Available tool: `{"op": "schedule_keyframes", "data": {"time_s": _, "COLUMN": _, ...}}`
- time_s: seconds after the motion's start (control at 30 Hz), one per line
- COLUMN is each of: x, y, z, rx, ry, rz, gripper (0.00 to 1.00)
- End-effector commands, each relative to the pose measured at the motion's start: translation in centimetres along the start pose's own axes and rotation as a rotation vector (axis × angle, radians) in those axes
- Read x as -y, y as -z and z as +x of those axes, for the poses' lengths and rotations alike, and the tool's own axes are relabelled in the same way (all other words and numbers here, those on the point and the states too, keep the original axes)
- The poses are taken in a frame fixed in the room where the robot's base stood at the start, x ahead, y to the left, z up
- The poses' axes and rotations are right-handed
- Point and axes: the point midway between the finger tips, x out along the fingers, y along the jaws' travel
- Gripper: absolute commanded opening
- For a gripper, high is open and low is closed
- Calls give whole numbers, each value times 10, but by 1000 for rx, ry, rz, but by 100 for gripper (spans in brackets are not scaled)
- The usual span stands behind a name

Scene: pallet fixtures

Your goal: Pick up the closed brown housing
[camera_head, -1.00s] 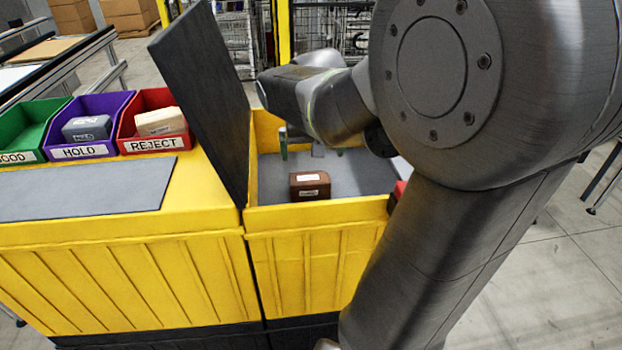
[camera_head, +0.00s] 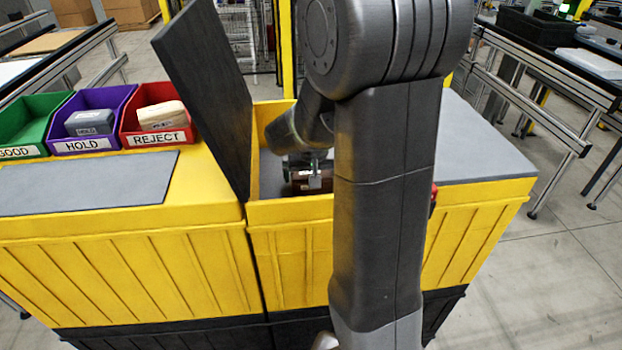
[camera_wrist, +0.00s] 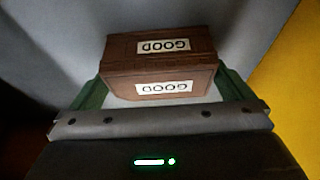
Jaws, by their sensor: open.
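The closed brown housing (camera_wrist: 160,63) is a small box with white GOOD labels on two faces, lying inside the yellow bin (camera_head: 290,211). In the head view the housing (camera_head: 299,187) is partly hidden by my gripper and arm. My gripper (camera_wrist: 162,88) is open, with its green fingers at the left and right sides of the housing in the wrist view. The housing lies partly between the fingers; I cannot tell whether either touches it.
The bin's dark lid (camera_head: 208,90) stands raised at its left. Green (camera_head: 30,125), purple (camera_head: 95,143) and red (camera_head: 155,135) trays stand on the left; the purple and red ones each hold a part. Yellow bin walls are close around the housing.

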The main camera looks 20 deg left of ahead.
Motion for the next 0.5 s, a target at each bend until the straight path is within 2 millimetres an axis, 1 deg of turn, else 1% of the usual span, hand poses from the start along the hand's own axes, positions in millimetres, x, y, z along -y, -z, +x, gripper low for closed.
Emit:
{"op": "schedule_keyframes", "data": {"time_s": 0.1, "x": 0, "y": 0, "z": 3, "rx": 1, "ry": 0, "rz": 0, "gripper": 100}}
{"op": "schedule_keyframes", "data": {"time_s": 0.27, "x": 0, "y": 0, "z": 3, "rx": 0, "ry": 0, "rz": 1, "gripper": 100}}
{"op": "schedule_keyframes", "data": {"time_s": 0.37, "x": 0, "y": 0, "z": 3, "rx": 0, "ry": 0, "rz": 0, "gripper": 82}}
{"op": "schedule_keyframes", "data": {"time_s": 0.4, "x": 0, "y": 0, "z": 3, "rx": 0, "ry": 0, "rz": 0, "gripper": 74}}
{"op": "schedule_keyframes", "data": {"time_s": 0.43, "x": 0, "y": 0, "z": 3, "rx": 0, "ry": 0, "rz": 1, "gripper": 69}}
{"op": "schedule_keyframes", "data": {"time_s": 0.47, "x": 0, "y": 0, "z": 3, "rx": 0, "ry": 0, "rz": 0, "gripper": 64}}
{"op": "schedule_keyframes", "data": {"time_s": 0.5, "x": 0, "y": 0, "z": 3, "rx": -1, "ry": 0, "rz": 0, "gripper": 64}}
